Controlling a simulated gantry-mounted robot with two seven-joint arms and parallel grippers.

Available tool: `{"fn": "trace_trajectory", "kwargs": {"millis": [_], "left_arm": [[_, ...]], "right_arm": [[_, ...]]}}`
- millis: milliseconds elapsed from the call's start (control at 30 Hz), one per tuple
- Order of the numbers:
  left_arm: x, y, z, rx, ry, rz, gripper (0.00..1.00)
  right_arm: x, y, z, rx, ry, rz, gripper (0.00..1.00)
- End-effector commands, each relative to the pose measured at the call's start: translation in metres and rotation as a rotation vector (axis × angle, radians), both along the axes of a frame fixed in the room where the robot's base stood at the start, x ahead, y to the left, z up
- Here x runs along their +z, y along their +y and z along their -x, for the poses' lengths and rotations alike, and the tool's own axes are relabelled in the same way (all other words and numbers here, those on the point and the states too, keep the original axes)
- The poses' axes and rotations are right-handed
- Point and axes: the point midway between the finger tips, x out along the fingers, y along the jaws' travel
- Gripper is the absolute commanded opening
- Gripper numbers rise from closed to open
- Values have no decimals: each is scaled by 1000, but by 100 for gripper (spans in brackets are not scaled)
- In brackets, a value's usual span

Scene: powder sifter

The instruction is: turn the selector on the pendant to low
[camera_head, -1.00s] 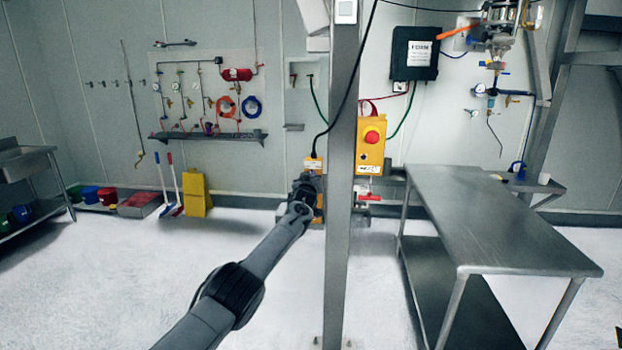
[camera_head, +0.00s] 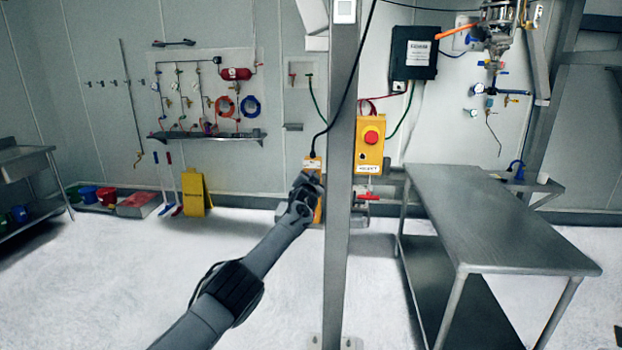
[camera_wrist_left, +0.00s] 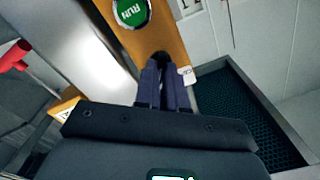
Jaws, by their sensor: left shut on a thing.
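The orange-yellow pendant (camera_head: 313,163) hangs on a black cable at the left side of the grey post. In the left wrist view the pendant face (camera_wrist_left: 165,38) runs down from the top, with a green RUN button (camera_wrist_left: 131,11) on it. My left gripper (camera_wrist_left: 162,62) is shut on a small dark part of the pendant below that button, where the selector appears to be. The fingers hide most of the selector, so its setting cannot be read. In the head view my left gripper (camera_head: 308,180) covers the pendant's middle. My right gripper is not in view.
The grey post (camera_head: 342,200) stands immediately right of the pendant. A yellow box with a red button (camera_head: 371,137) is beyond it on the right. A steel table (camera_head: 490,220) fills the right side. The floor at left is open.

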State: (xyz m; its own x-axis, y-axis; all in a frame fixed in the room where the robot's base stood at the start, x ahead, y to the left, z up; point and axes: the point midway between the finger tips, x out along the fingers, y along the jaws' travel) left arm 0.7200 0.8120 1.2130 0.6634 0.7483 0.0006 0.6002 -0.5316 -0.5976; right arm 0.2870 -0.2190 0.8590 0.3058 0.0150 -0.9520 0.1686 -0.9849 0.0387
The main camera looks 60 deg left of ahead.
Motion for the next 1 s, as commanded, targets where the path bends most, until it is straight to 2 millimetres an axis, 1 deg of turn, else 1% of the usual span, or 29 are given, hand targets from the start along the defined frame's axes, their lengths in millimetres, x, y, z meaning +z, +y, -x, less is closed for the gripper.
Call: {"fn": "trace_trajectory", "kwargs": {"millis": [300,867,900,967,1000], "left_arm": [[-2,0,0,2,103,-86,0],[-2,0,0,2,124,-105,0],[-2,0,0,2,124,-105,14],[-2,0,0,2,124,-105,24],[-2,0,0,1,123,-105,30]], "right_arm": [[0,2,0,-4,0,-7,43],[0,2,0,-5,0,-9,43],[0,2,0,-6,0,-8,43],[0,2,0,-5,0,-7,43],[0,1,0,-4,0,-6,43]]}}
